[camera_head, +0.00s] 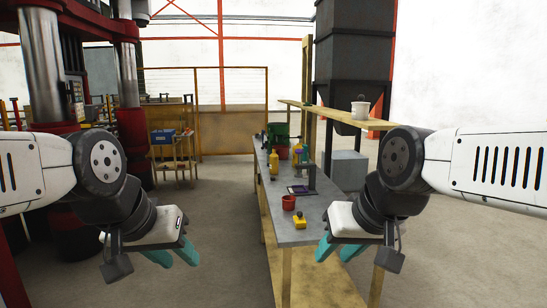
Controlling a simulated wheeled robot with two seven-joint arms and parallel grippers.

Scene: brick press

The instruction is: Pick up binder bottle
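A yellow bottle (273,163) stands upright on the far part of the grey-topped workbench (303,207). I cannot read a label, so I cannot tell for sure that it is the binder bottle. Other small bottle-like items (303,154) stand to its right, too small to make out. My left gripper (174,258) is open and empty over the floor left of the bench. My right gripper (338,252) is open and empty at the near right side of the bench. Both are well short of the yellow bottle.
A red cup (288,202) and a small yellow object (299,221) sit on the near bench. A dark stand (304,187) is mid-bench, a green bin (278,133) at its far end. A wooden shelf (335,115) bears a white bucket (360,109). The floor left of the bench is clear.

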